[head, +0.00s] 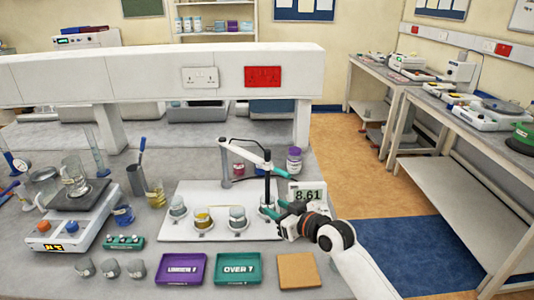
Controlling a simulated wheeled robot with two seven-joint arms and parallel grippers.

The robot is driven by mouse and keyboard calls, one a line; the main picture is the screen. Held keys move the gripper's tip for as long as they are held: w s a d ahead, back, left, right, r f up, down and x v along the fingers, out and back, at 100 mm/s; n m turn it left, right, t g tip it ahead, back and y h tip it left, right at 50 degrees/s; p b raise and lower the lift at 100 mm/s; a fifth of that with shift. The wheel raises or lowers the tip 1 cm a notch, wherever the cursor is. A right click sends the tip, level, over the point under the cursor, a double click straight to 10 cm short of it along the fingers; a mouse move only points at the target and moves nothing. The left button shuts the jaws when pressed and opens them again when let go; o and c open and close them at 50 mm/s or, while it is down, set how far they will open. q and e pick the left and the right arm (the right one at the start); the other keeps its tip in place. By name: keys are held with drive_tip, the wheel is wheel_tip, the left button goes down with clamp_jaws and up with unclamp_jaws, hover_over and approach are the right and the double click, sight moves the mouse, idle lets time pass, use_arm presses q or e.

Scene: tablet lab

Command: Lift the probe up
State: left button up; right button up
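The probe (267,186) is a thin dark upright rod hanging from a jointed white-and-dark arm (245,148). Its lower end is down at the rightmost cup (264,203) on the white board (215,228); the tip is hidden. A meter display (307,195) just right of it reads 8.61. My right gripper (277,208), with teal fingers and a dark body, comes in from the lower right, close beside the probe and cup. The fingers overlap the cup, so I cannot tell whether they touch or grip anything. My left gripper is not clearly visible.
In front lie a purple tray (181,269), a teal tray (238,269) and a tan square (298,271). A balance (62,226) and glassware crowd the left. A purple-lidded jar (294,161) stands behind.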

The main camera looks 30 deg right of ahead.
sight(268, 150)
drive_tip(key=w+d+r+m+t+h, duration=0.1)
drive_tip(key=w+d+r+t, duration=0.2)
drive_tip(key=d+r, duration=0.45)
drive_tip(key=w, duration=0.4)
drive_tip(key=w+p, duration=0.1)
drive_tip(key=w, duration=0.3)
drive_tip(key=w+a+p, duration=0.1)
drive_tip(key=w, duration=0.3)
drive_tip(key=shift+r, duration=0.2)
drive_tip(key=shift+d, duration=0.1)
clamp_jaws()
